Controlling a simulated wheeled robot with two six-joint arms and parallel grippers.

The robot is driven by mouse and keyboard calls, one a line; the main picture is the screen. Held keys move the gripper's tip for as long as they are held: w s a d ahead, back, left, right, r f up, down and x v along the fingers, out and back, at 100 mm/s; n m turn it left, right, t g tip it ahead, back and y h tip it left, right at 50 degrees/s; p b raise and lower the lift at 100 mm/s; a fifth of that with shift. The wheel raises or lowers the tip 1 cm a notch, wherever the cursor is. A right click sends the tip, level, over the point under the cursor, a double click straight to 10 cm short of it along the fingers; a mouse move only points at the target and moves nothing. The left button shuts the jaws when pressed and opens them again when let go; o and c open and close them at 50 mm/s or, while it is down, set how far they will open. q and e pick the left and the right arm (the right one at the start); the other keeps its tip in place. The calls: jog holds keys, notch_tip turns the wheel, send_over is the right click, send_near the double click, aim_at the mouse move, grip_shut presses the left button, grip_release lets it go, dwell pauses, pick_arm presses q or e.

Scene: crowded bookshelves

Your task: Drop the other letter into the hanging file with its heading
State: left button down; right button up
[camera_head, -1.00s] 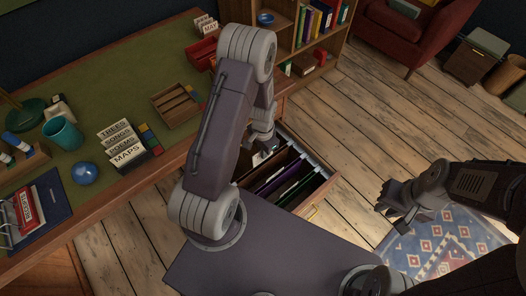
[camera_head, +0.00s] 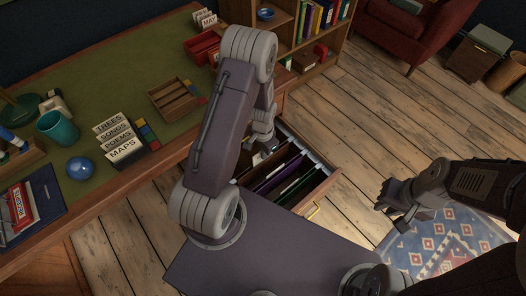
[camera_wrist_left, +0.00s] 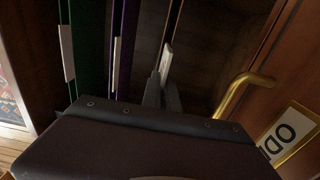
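My left gripper (camera_head: 262,143) reaches down into the open drawer (camera_head: 326,186) at its back left part. In the left wrist view its two fingers (camera_wrist_left: 162,88) point in between dark dividers, close together, right by a slim white piece (camera_wrist_left: 166,58). I cannot tell whether this piece is a letter's edge or a file tab, or whether the fingers hold it. A green file (camera_wrist_left: 88,45) and a purple file (camera_wrist_left: 125,45) with white tabs hang beside it. Headings on the tabs are not readable. My right gripper (camera_head: 392,212) is open and empty over the floor and rug.
A bookcase stands behind the drawer.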

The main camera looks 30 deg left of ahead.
pick_arm(q)
jog(key=c, duration=1.6)
grip_release()
jog(key=shift+o, duration=0.2)
notch_tip(320, 180, up, 7)
jog(key=p, duration=0.7)
jog(key=shift+r, duration=0.1)
